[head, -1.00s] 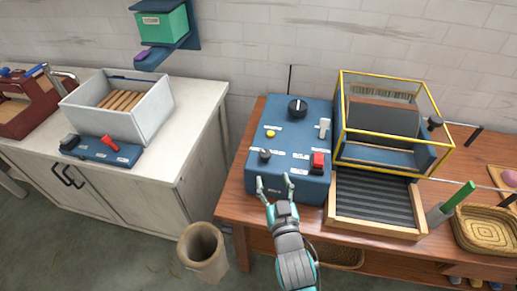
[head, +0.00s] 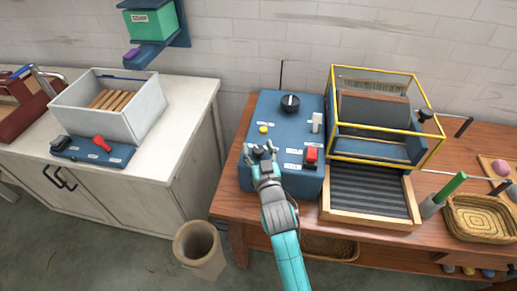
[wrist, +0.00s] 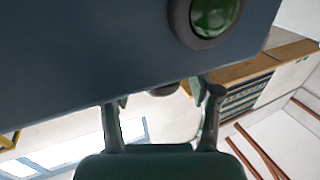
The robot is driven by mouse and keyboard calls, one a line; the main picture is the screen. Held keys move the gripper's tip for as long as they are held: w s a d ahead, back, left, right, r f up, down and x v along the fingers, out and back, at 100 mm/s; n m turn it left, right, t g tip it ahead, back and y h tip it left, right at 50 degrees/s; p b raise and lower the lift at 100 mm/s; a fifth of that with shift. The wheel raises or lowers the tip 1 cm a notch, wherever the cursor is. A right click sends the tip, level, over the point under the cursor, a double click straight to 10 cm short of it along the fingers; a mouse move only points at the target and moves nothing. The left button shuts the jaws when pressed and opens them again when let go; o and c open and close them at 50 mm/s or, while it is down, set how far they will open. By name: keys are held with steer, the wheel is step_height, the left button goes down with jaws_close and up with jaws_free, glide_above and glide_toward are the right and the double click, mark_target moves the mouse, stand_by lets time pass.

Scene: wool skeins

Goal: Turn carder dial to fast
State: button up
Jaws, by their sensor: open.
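The blue control box (head: 316,187) of the carder stands on the wooden bench. A large black dial (head: 290,103) with a light mark sits near its back edge. A smaller dark knob (head: 258,153) is at its front left; the labels are too small to read. My gripper (head: 260,149) is open, its fingers on either side of this smaller knob in the head view. Contact cannot be told. In the wrist view, my fingers (wrist: 162,100) are apart beside the box's blue surface (wrist: 90,50), with a dark rounded part (wrist: 165,89) between their tips.
The box also carries a yellow button (head: 263,129), a white lever (head: 317,122) and a red switch (head: 311,154). A yellow-framed carder guard (head: 335,104) stands to the right. The wrist view shows a green lens (wrist: 212,14). A bin (head: 198,245) stands on the floor.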

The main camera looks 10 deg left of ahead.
steer(key=c, duration=1.1)
steer(key=shift+c, duration=0.2)
steer(key=shift+a+m+t+h, duration=0.1)
steer(key=shift+m+t+h, duration=0.2)
steer(key=shift+m+h, duration=0.85)
steer(key=shift+m+t+h, duration=0.3)
steer(key=shift+m+h, duration=0.35)
steer(key=shift+h, duration=0.9)
steer(key=m+h, duration=0.1)
steer(key=h, duration=0.1)
steer(key=shift+m+h, duration=0.3)
steer(key=m+g+h, duration=0.1)
steer(key=m+h, duration=0.1)
steer(key=h, duration=0.1)
steer(key=m+g+h, duration=0.1)
steer(key=m+h, duration=0.1)
steer(key=h, duration=0.1)
steer(key=shift+h, duration=0.3)
steer(key=m+g+h, duration=0.4)
steer(key=m+h, duration=0.1)
steer(key=shift+h, duration=0.3)
steer(key=shift+m+g+h, duration=0.7)
steer(key=shift+m+g, duration=0.2)
steer(key=shift+g, duration=0.4)
steer(key=shift+m+g+h, duration=0.7)
steer(key=shift+m+g, duration=0.2)
steer(key=shift+g, duration=0.4)
steer(key=shift+f+g, duration=0.1)
steer(key=shift+g, duration=0.2)
